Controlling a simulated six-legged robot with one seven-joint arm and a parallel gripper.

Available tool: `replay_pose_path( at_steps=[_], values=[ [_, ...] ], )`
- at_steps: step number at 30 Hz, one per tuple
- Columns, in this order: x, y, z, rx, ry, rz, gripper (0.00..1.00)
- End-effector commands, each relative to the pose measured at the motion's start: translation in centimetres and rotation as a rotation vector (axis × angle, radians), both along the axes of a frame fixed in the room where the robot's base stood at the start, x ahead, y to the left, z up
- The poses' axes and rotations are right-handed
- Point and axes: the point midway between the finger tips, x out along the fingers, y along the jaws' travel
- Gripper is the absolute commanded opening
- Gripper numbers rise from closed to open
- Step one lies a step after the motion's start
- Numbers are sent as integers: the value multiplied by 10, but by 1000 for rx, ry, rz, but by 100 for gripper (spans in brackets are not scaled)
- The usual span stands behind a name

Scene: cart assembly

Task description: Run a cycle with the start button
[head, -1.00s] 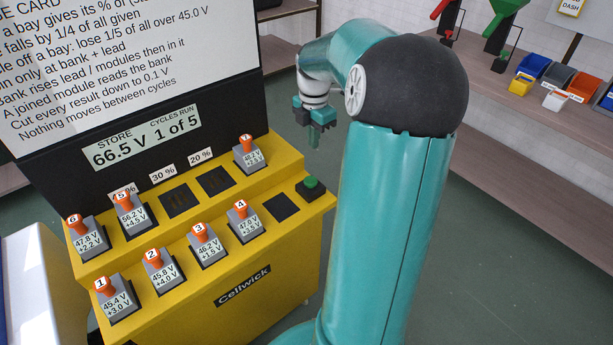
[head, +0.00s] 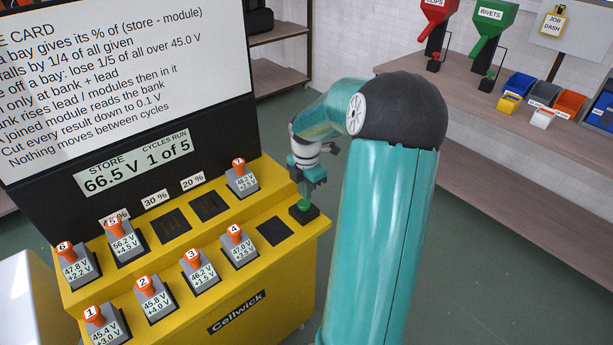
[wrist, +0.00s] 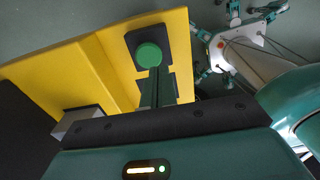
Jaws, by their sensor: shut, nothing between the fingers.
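The green start button (head: 305,207) sits on a dark square base at the right end of the yellow Cellwick cart (head: 285,262). It also shows in the wrist view (wrist: 149,55) as a round green cap. My gripper (head: 307,194) is shut and empty, pointing down with its fingertips right at the button. In the wrist view the closed fingers (wrist: 157,78) reach the button's lower edge; whether they touch it I cannot tell. The display (head: 138,160) reads store 66.5 V and cycles run 1 of 5.
Several grey modules with orange handles stand on the cart, including module 4 (head: 238,249) and module 7 (head: 242,182). Empty dark bays (head: 275,232) lie between some. A rule card (head: 100,80) stands behind. A bench (head: 470,100) with bins is at the right.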

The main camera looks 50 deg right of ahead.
Motion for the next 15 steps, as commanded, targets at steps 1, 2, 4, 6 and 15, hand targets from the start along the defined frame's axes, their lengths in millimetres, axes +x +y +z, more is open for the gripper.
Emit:
replay_pose_path(
  at_steps=[1,2,4,6,15],
  values=[
    [0,1,-10,3,2,0,0],
    [0,1,-14,2,2,0,0],
    [0,0,-23,2,0,0,0],
    [0,0,-30,1,0,0,0],
    [0,0,-35,-1,-1,-1,0]
  ],
)
